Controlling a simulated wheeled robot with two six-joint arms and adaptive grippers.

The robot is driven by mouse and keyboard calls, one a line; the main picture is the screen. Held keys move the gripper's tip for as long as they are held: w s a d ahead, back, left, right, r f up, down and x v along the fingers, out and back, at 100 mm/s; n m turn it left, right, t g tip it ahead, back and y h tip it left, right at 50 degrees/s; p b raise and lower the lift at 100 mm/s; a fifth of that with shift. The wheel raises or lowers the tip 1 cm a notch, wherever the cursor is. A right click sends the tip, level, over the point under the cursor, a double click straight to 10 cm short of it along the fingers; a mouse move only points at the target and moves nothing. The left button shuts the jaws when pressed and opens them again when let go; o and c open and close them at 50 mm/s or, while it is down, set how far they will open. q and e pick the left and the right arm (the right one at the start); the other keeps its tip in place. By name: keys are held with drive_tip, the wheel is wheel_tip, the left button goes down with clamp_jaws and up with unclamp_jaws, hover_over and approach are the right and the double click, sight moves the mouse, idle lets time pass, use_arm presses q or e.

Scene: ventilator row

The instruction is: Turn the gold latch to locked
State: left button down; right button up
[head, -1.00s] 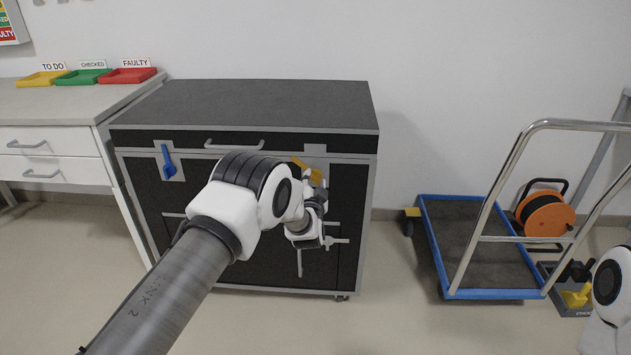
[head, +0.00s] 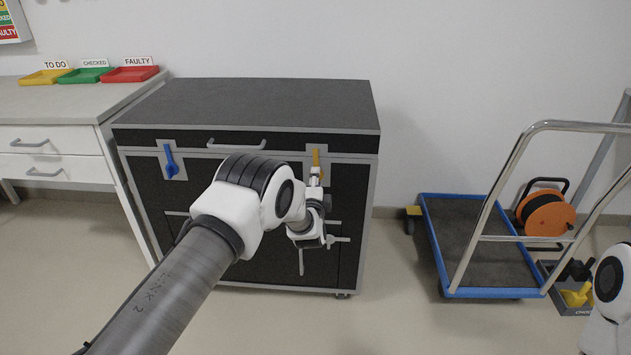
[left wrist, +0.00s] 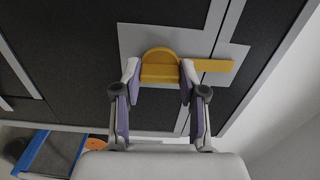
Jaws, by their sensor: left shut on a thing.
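The gold latch (head: 316,158) is on the upper right front of the black case (head: 240,95). Its arm points straight up in the head view, across the seam between lid and body. In the left wrist view the latch (left wrist: 160,56) shows a round hub, a raised grip and a flat arm on a grey plate. My left gripper (head: 315,176) is at the hub, and its fingers (left wrist: 160,76) are shut on the raised grip, one on each side. My right gripper is out of view; only part of my right arm shows at the right edge.
A blue latch (head: 170,163) is on the case's upper left, its arm roughly upright. A lid handle (head: 235,144) lies between the latches. A blue-edged trolley (head: 480,296) stands to the right. A bench (head: 60,103) with trays is at the left.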

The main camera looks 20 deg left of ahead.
use_arm(q)
drive_tip(key=shift+m, duration=0.4)
drive_tip(key=c, duration=0.6)
unclamp_jaws()
drive_tip(key=shift+d, duration=0.1)
drive_tip(key=shift+c, duration=0.2)
drive_tip(key=shift+s, duration=0.1)
drive_tip(key=v, duration=1.2)
